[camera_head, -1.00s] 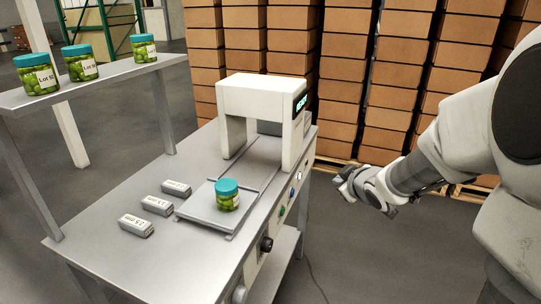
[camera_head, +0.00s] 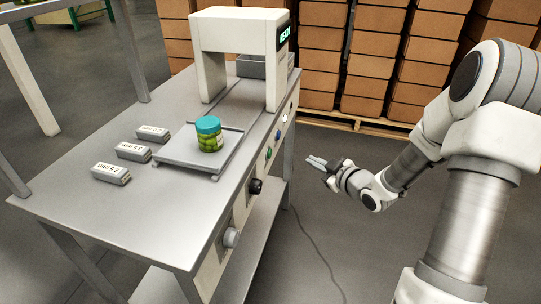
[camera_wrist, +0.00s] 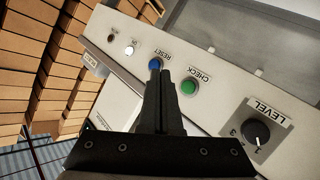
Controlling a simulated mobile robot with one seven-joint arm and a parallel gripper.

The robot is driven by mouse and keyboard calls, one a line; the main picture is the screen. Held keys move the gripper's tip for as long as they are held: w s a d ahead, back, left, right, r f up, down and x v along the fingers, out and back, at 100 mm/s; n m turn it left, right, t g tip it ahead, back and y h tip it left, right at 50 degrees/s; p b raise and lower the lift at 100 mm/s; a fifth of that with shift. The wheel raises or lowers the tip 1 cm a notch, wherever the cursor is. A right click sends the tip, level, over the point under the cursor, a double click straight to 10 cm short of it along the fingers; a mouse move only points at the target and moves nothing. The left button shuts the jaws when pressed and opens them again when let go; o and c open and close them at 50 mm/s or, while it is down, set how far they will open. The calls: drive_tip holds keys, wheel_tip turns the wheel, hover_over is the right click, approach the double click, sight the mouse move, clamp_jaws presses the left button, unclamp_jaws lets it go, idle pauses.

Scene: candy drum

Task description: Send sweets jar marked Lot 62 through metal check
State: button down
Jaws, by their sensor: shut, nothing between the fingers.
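A jar of green sweets with a teal lid (camera_head: 209,134) stands upright on the square tray (camera_head: 178,151) in front of the white metal-check arch (camera_head: 208,55). Its lot label cannot be read from here. The arch's display (camera_head: 284,33) seems to read READY. My gripper (camera_head: 313,161) is shut and empty, off the table's right side, apart from the control panel. In the wrist view, its fingers (camera_wrist: 166,75) point towards the panel, their tips overlapping the view near the blue RESET button (camera_wrist: 155,63). The green CHECK button (camera_wrist: 189,87) is just right of them.
The panel also has a black LEVEL knob (camera_wrist: 255,132) and a grey knob (camera_head: 230,238). Several labelled grey blocks (camera_head: 132,151) lie left of the tray. A grey bin (camera_head: 262,66) sits behind the arch. Stacked cartons (camera_head: 375,55) stand behind; floor between table and arm is clear apart from a cable.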

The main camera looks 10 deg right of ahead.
sight(270, 154)
drive_tip(key=shift+a, duration=0.1)
drive_tip(key=w+a+b, duration=0.2)
drive_tip(key=w+a, duration=0.1)
drive_tip(key=a, duration=0.5)
drive_tip(key=shift+w, duration=0.2)
drive_tip(key=shift+b, duration=0.3)
idle(1.8)
drive_tip(key=shift+w+a, duration=0.15)
drive_tip(key=shift+a, duration=0.2)
